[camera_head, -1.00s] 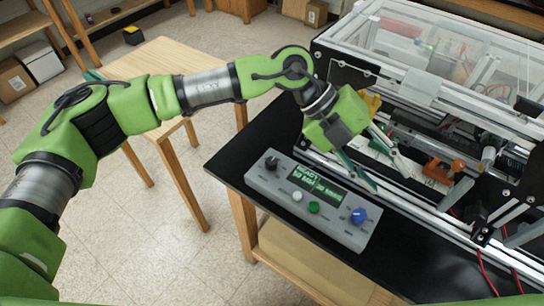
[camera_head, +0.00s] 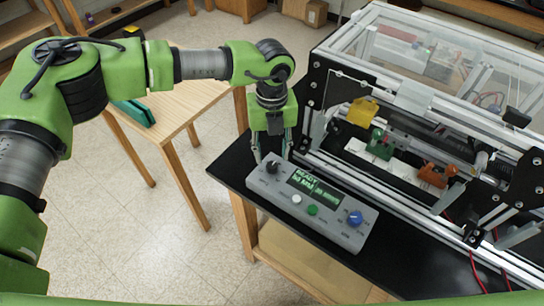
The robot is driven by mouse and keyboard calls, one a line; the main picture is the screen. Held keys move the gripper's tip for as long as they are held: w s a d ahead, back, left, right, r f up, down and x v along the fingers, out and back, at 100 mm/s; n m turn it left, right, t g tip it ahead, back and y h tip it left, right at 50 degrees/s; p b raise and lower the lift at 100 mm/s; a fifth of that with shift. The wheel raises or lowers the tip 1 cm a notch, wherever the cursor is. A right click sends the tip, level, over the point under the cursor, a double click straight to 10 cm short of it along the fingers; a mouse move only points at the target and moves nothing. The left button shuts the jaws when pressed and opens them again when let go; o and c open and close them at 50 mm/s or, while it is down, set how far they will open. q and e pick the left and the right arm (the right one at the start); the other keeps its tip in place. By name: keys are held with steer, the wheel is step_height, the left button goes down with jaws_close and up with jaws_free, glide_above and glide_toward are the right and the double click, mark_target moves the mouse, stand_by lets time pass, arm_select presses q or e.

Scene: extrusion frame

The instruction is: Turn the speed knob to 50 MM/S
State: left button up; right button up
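A grey control box (camera_head: 330,228) lies on the black bench top. It has a black knob (camera_head: 272,167) at its left end, a lit display (camera_head: 314,188), a white button (camera_head: 297,199), a green button (camera_head: 312,210) and a blue knob (camera_head: 355,217) at its right end. The display's first line seems to read READY; the lower line and the knob labels are too small to read. My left gripper (camera_head: 272,154) points down over the black knob, fingers spread to either side. I cannot tell whether they touch it. My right gripper is not in view.
A machine frame with aluminium rails (camera_head: 405,190) and a clear cover stands behind the box. A yellow part (camera_head: 363,111), a green part (camera_head: 381,144) and an orange part (camera_head: 432,175) are in it. A wooden table (camera_head: 185,95) with a teal object (camera_head: 134,113) stands left.

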mark_target(272, 165)
arm_select(q)
steer(key=shift+f+p, duration=0.55)
steer(key=shift+f, duration=1.9)
jaws_close()
